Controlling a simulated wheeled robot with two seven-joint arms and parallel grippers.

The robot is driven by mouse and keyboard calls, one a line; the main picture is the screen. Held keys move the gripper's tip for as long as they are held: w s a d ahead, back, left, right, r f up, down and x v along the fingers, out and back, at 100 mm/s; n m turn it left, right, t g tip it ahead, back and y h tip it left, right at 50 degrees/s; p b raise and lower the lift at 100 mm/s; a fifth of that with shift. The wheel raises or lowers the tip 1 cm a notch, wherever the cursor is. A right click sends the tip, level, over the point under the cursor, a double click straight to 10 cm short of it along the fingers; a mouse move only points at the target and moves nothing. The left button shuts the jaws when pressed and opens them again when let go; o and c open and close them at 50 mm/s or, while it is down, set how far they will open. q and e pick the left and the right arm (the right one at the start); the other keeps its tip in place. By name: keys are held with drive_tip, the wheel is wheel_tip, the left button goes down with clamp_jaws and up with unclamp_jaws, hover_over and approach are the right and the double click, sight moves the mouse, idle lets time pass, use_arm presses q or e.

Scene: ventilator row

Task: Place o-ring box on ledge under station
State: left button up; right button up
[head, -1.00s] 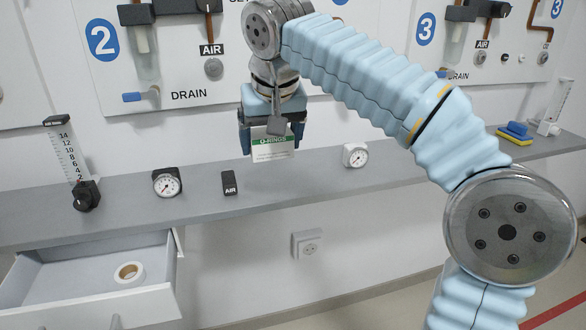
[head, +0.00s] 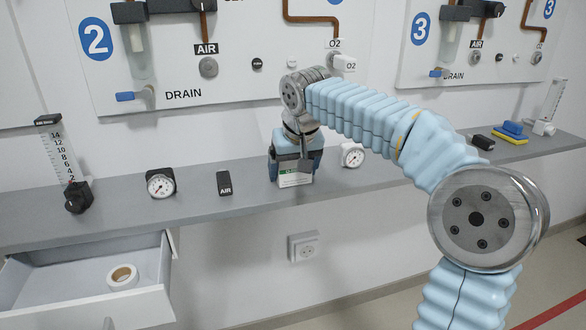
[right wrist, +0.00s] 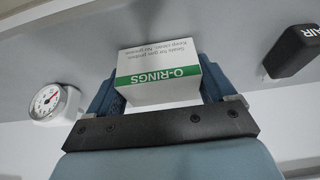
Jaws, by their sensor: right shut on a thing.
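The o-ring box (head: 296,180) is a small white carton with a green band. My right gripper (head: 295,166) is shut on it, at the front part of the grey ledge (head: 235,200) below the wall panels. In the right wrist view the box (right wrist: 158,62) sits between the two blue fingers (right wrist: 158,85), its "O-RINGS" label upside down. I cannot tell whether its base touches the ledge. The station 2 panel (head: 180,60) is above and behind. My left gripper is not in view.
A pressure gauge (head: 352,155) stands close right of the box. A black AIR block (head: 224,184), another gauge (head: 160,184) and a flowmeter (head: 62,165) stand to the left. An open drawer (head: 85,285) holding a tape roll (head: 122,277) juts out lower left.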

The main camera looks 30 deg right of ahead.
drive_tip(key=shift+f, duration=0.15)
drive_tip(key=o, duration=0.9)
drive_tip(key=shift+r, duration=0.2)
drive_tip(key=p+v, duration=0.2)
drive_tip(key=v, duration=1)
